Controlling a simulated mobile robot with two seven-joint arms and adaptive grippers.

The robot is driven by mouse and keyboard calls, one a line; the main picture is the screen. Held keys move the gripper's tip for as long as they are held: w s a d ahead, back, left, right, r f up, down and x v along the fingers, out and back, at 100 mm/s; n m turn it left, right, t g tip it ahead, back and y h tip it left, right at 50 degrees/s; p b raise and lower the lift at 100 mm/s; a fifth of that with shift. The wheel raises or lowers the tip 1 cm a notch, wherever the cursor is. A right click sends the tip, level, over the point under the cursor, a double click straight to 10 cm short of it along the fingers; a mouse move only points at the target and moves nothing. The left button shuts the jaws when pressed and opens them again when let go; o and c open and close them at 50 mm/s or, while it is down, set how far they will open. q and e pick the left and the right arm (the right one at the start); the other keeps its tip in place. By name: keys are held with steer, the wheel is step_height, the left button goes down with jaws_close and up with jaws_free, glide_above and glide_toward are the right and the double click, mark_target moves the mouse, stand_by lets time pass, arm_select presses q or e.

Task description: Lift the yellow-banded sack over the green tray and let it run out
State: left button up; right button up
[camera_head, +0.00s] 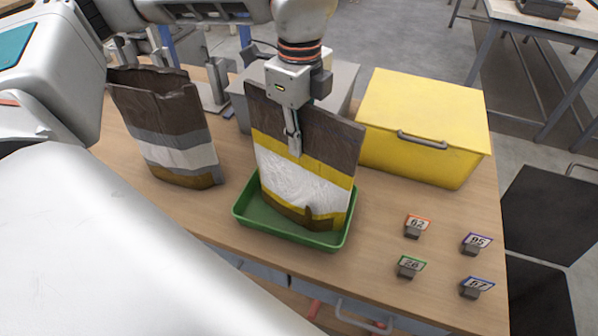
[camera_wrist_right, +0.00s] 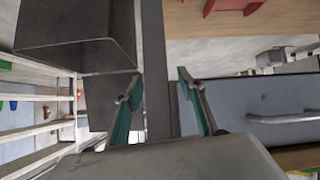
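The yellow-banded sack (camera_head: 305,180), brown with a white middle between yellow bands, is upright at the green tray (camera_head: 255,221) in the head view. Its lower end is inside the tray's outline; I cannot tell if it touches the floor of the tray. My left gripper (camera_head: 295,145) is shut on the sack's upper part, one finger showing on its front face. The sack hides much of the tray, and no spilled pellets are clearly visible. My right gripper (camera_wrist_right: 163,88) shows in the right wrist view, its green-padded fingers apart with nothing held between them.
A grey-and-white-banded sack (camera_head: 176,135) stands at the left of the table. A yellow box (camera_head: 425,115) with a handle is at the right. Several numbered tags, one reading 62 (camera_head: 417,224), stand at the front right. Dark bins (camera_head: 540,290) are beyond the table's right edge.

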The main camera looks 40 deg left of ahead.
arm_select(q)
jaws_close()
step_height(320, 180, up, 21)
steer(key=p, duration=0.2)
steer(key=shift+p, duration=0.4)
stand_by(6.1)
